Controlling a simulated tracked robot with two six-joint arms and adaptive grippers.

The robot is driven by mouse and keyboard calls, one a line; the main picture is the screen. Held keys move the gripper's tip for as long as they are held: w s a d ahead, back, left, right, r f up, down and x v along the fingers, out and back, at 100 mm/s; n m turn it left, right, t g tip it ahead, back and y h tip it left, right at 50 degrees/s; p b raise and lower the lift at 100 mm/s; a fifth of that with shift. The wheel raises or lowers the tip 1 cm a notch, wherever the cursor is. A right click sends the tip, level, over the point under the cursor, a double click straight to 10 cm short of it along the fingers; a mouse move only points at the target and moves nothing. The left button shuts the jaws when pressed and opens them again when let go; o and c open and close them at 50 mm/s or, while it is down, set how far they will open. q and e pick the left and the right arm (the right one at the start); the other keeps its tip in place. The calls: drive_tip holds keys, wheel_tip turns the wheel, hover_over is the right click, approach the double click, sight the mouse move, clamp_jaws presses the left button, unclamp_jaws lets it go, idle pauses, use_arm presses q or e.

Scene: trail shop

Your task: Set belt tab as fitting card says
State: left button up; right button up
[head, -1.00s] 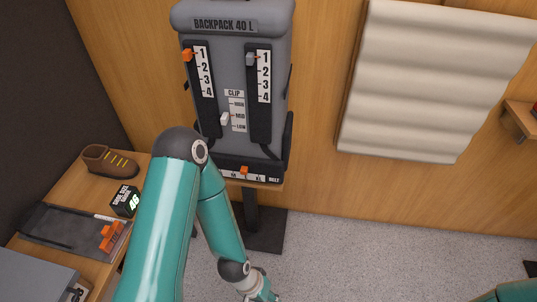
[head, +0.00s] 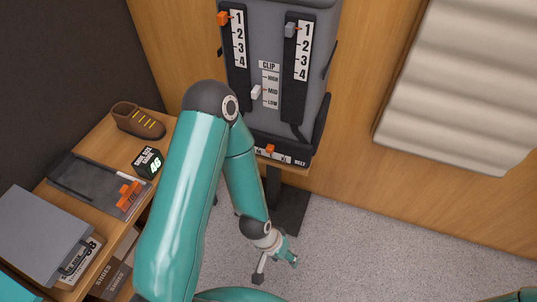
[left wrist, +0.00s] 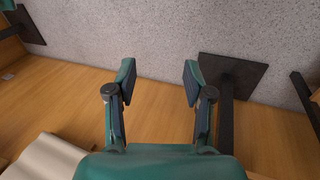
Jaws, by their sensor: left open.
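The orange belt tab (head: 270,149) sits on the belt scale (head: 286,155) at the foot of the grey backpack (head: 272,100) in the head view. My arm hides the scale's left part, and its small letters are hard to read. My left gripper (head: 276,268) is open and empty, low over the floor in front of the backpack stand, well below and apart from the tab. Its spread fingers also show in the left wrist view (left wrist: 160,82), with no tab between them. No fitting card can be made out. My right gripper is out of view.
An orange strap tab (head: 223,18) and a grey one (head: 290,30) are at 1; a white clip tab (head: 256,92) is near MID. The wooden bench (head: 88,150) at left holds a shoe (head: 138,121), black display cube (head: 147,162) and tray (head: 75,178). Floor at right is clear.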

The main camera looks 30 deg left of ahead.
use_arm(q)
drive_tip(key=w+a+f+t+y+b, duration=0.1)
drive_tip(key=w+a+f+t+b, duration=0.15)
drive_tip(key=w+b, duration=0.3)
drive_tip(key=w+a+f+t+b, duration=0.1)
drive_tip(key=w+a+t+b, duration=0.15)
drive_tip(key=w+b, duration=0.35)
drive_tip(key=t+y+b, duration=0.7)
drive_tip(key=t+b, duration=0.4)
drive_tip(key=b, duration=2.1)
approach(269, 152)
drive_tip(key=shift+n, duration=0.3)
drive_tip(key=p+x, duration=0.8)
drive_tip(key=p, duration=0.2)
drive_tip(key=shift+w+a, duration=0.1)
drive_tip(key=shift+w, duration=0.2)
drive_tip(key=shift+w+a+r, duration=0.1)
drive_tip(key=shift+w+a, duration=0.05)
drive_tip(key=shift+w, duration=0.45)
